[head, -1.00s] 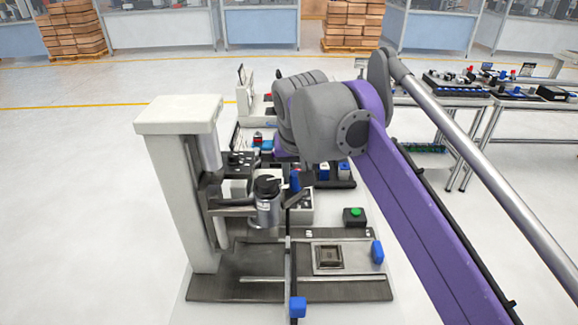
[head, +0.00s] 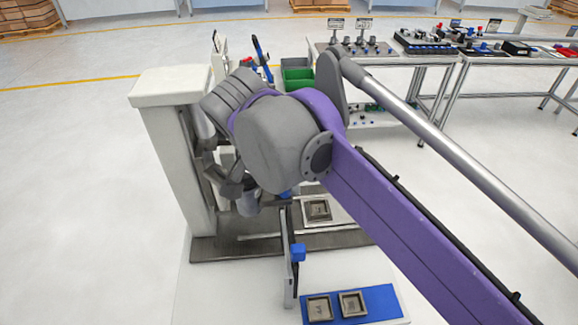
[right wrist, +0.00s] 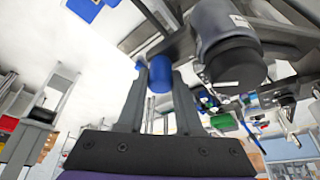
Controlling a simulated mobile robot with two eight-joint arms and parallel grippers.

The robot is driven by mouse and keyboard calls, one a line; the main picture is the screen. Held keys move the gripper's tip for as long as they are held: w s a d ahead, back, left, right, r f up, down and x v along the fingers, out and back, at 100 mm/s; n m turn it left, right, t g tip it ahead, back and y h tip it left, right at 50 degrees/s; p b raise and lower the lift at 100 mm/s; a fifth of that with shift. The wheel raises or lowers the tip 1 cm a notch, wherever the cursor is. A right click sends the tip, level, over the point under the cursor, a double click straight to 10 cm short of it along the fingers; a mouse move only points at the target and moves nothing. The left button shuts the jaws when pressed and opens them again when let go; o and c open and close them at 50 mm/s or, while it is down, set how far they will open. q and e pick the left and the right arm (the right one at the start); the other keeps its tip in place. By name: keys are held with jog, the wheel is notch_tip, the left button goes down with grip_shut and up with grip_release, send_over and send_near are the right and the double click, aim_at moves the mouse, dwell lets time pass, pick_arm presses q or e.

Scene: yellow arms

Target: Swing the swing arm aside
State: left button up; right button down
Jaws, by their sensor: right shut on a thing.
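The swing arm is a grey bracket on the white column (head: 170,130), carrying a grey cylindrical head (head: 248,205). In the head view my purple and grey right arm covers most of it. In the right wrist view the head (right wrist: 225,35) with its black cap is close, right of the fingers. My right gripper (right wrist: 160,80) is shut on a blue handle (right wrist: 160,76), which sits between its two grey fingers beside the head. In the head view this gripper is hidden behind my arm. My left gripper is not in view.
Below the column is a dark base plate (head: 215,247) with a square fixture (head: 317,210). A thin upright bar with a blue end (head: 298,252) stands in front. A blue mat (head: 380,300) bears two square parts. Tables with tools stand behind right; the floor left is clear.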

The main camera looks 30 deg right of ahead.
jog(key=shift+s+a+m, duration=0.35)
jog(key=shift+a+m, duration=0.05)
jog(key=shift+a, duration=0.15)
jog(key=c, duration=0.6)
grip_release()
jog(key=p+v, duration=0.1)
jog(key=v, duration=1)
jog(key=shift+w, duration=0.15)
